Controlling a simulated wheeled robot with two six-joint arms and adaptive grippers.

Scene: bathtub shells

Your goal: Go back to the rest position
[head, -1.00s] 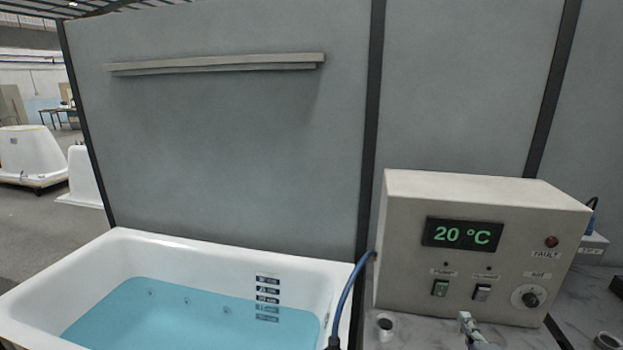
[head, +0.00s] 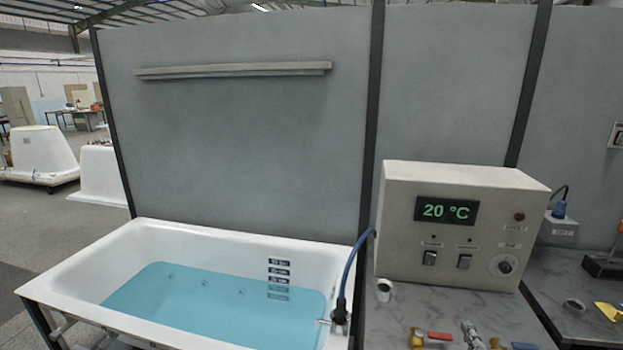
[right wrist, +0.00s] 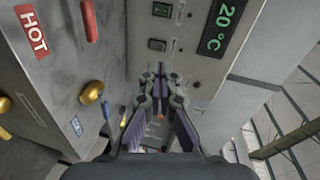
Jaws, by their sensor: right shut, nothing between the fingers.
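My right gripper (head: 472,332) shows only as a small grey tip at the bottom edge of the head view. It is in front of the beige control box (head: 455,225), below its switches and apart from them as far as I can tell. In the right wrist view, the gripper (right wrist: 160,72) is shut and holds nothing. The box also shows there (right wrist: 195,65), with its 20 °C display (right wrist: 222,28). My left gripper is not in view.
Red- and blue-handled taps (head: 438,336) lie close around the right gripper. The white bathtub (head: 75,265), with blue water (head: 210,305), stands at left. A blue hose (head: 352,262) runs from the box to the tub's rim. Grey wall panels (head: 250,140) stand behind.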

